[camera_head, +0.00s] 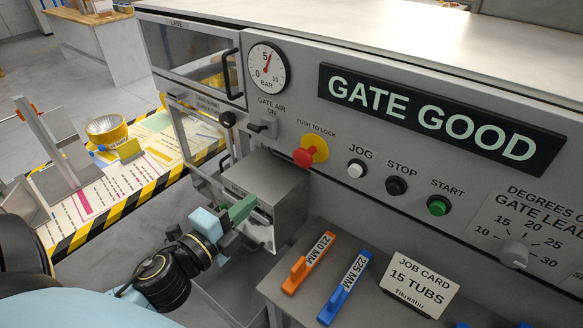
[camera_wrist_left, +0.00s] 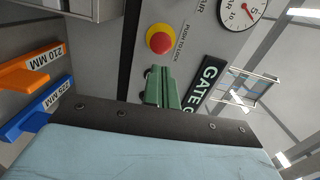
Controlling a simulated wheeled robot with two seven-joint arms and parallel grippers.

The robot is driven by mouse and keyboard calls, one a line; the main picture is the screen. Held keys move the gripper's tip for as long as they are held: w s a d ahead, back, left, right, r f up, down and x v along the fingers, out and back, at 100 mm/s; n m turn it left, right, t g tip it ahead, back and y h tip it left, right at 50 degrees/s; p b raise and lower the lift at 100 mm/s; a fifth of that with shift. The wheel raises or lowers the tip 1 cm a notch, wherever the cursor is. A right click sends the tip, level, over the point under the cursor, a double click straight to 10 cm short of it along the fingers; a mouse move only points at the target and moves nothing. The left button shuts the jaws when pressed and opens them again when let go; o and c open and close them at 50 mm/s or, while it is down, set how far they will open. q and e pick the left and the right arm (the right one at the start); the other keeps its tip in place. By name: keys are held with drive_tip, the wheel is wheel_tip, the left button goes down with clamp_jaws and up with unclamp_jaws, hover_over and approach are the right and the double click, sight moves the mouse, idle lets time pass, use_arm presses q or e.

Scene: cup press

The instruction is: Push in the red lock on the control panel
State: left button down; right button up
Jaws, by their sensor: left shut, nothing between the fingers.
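The red lock (camera_head: 303,157) is a round red button on a yellow ring, under the label "PUSH TO LOCK" on the grey control panel (camera_head: 340,130). In the left wrist view the red lock (camera_wrist_left: 160,40) shows just beyond the green fingers. My left gripper (camera_head: 243,207) is shut and empty, with green fingertips. In the head view it is below and left of the red lock, in front of a grey metal box. The left gripper (camera_wrist_left: 162,87) points toward the panel, apart from the lock. My right gripper is not in view.
JOG (camera_head: 357,169), STOP (camera_head: 396,186) and START (camera_head: 438,205) buttons sit right of the lock. The metal box (camera_head: 265,190) juts out below it. Orange (camera_head: 308,263) and blue (camera_head: 343,288) gauges and a job card (camera_head: 419,284) stand on a lower shelf.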

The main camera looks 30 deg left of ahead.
use_arm(q)
drive_tip(key=shift+d+r+m+h, duration=0.1)
drive_tip(key=shift+d+m+h, duration=0.15)
drive_tip(key=shift+m+h, duration=0.25)
drive_tip(key=p, duration=0.3)
approach(300, 160)
drive_tip(key=w, duration=0.7)
drive_tip(key=shift+d+f, duration=0.25)
drive_tip(key=shift+d, duration=0.1)
drive_tip(key=shift+w+r, duration=0.1)
drive_tip(key=shift+w, duration=0.85)
